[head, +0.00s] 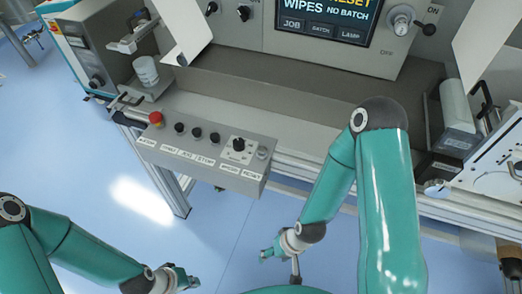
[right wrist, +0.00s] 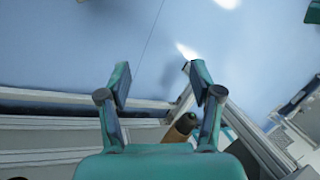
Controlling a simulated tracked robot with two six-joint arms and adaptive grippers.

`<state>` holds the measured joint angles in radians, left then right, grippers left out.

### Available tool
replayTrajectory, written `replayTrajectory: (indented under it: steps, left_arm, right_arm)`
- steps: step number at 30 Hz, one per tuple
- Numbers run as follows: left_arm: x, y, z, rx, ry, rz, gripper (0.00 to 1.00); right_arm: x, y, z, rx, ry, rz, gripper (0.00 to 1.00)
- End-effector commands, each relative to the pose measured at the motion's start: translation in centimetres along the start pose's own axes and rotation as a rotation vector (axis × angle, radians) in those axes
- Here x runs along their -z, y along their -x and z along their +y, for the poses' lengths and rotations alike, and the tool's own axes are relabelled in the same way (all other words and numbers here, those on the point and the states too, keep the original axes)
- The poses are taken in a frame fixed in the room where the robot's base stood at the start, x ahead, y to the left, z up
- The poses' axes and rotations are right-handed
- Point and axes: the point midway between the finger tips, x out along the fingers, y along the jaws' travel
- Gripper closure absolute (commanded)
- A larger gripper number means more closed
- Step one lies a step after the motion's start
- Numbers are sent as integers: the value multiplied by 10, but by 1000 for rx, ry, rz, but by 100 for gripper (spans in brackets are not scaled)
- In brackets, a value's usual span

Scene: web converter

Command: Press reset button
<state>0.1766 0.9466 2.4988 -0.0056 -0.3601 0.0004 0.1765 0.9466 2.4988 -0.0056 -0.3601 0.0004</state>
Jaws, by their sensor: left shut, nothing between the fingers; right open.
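The control box (head: 205,150) is a grey sloped panel on the machine's front rail. Its label at the far right seems to read RESET, and a small pale round button (head: 262,153) sits above that label. My right gripper (head: 268,254) is open and empty, in front of and below the box's right end, clear of it. Its two open fingers also show in the right wrist view (right wrist: 158,85), over floor and rail. My left gripper (head: 190,279) is shut and empty at the bottom edge, in front of the box and apart from it.
A red stop button (head: 156,118), several black knobs and a dial (head: 238,145) share the panel. A display (head: 325,20) is above. A white cup (head: 146,70) stands at left. A brown cylinder (right wrist: 180,128) shows in the right wrist view. Blue floor (head: 90,150) is open in front.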

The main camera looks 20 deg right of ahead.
Motion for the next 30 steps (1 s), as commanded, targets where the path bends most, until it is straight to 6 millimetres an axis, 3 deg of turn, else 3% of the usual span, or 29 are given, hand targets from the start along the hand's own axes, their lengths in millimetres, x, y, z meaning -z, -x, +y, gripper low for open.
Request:
replayTrajectory:
  steps: [1,11,30]
  left_arm:
    - [0,0,0,0,0,0,100]
    - [0,0,0,0,0,0,100]
    - [0,0,0,0,0,0,100]
  right_arm:
    - [0,0,0,0,0,0,45]
    - [0,0,0,0,0,0,100]
    - [0,0,0,0,0,0,100]
